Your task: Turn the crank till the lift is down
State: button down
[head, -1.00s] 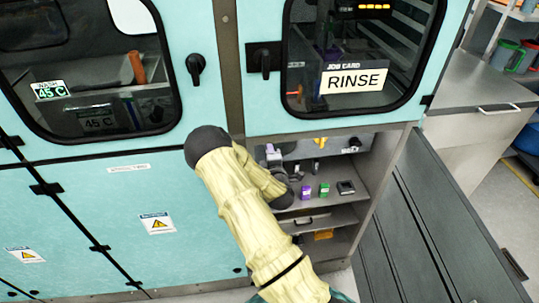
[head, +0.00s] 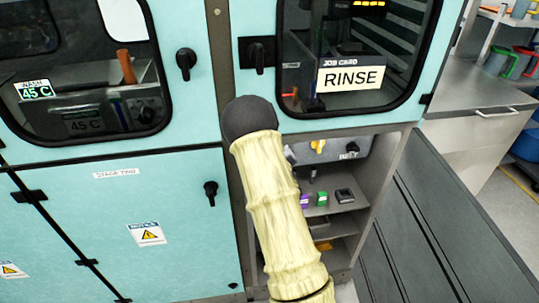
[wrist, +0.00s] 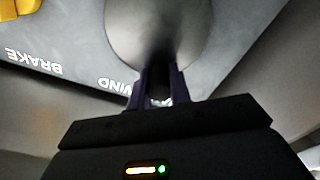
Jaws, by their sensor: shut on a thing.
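The crank (wrist: 160,30) shows in the wrist view as a large, smooth grey rounded part, close up, in front of a grey panel marked "WIND" and "BRAKE". My gripper (wrist: 158,98) is shut on a narrow part below it, between two dark fingers. The crank's full shape and angle cannot be told. In the head view my arm hides the gripper and the crank. A yellow brake part (head: 318,146) sits on the panel in the open bay; it also shows in the wrist view (wrist: 22,18). I cannot pick out the lift for certain.
Below the panel, a shelf holds a purple item (head: 304,201), a green item (head: 322,199) and a dark box (head: 345,196). A "RINSE" card (head: 351,77) shows at the window above.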

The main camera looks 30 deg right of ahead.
jog(key=d+m+b, duration=0.1)
jog(key=m+b, duration=0.1)
jog(key=m, duration=0.1)
jog(key=d+m+b, duration=0.1)
jog(key=m+b, duration=0.2)
jog(key=s+d+m+b, duration=0.1)
jog(key=d+m+b, duration=0.1)
jog(key=m, duration=0.2)
jog(key=shift+s+f+b, duration=0.1)
jog(key=shift+f+b, duration=0.15)
jog(key=shift+b, duration=0.05)
jog(key=c, duration=1.3)
grip_release()
jog(key=shift+r, duration=0.1)
jog(key=b+v, duration=0.7)
jog(key=v, duration=0.5)
jog(key=shift+s+a+b, duration=0.1)
jog(key=shift+b, duration=0.3)
